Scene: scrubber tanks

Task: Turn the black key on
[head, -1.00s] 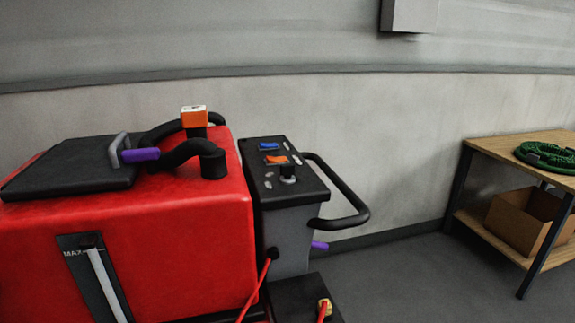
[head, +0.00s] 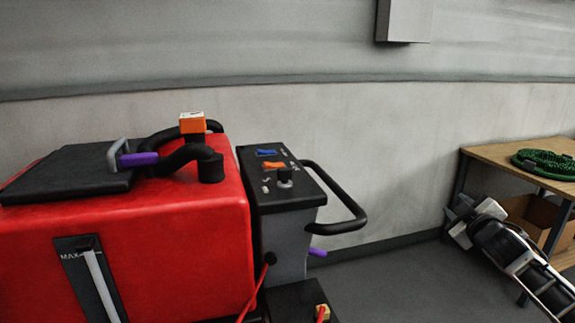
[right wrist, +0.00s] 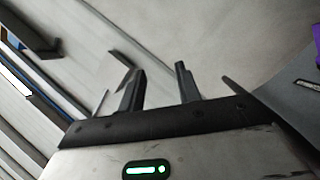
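The black key (head: 285,178) stands on the dark top of the control panel (head: 260,200), near its right edge, beside a blue rocker switch (head: 266,152) and an orange one (head: 274,165). My right gripper (head: 455,212) is at the right in the head view, well to the right of the panel and its handle, touching nothing. In the right wrist view its two fingers (right wrist: 158,82) stand apart with nothing between them. The key does not show there. My left gripper is in neither view.
A black loop handle (head: 345,205) juts from the panel's right side. The red tank (head: 190,240) stands to the left. A wooden table (head: 500,152) with a green hose (head: 545,162) is at the right, behind my right arm. Open floor lies between panel and table.

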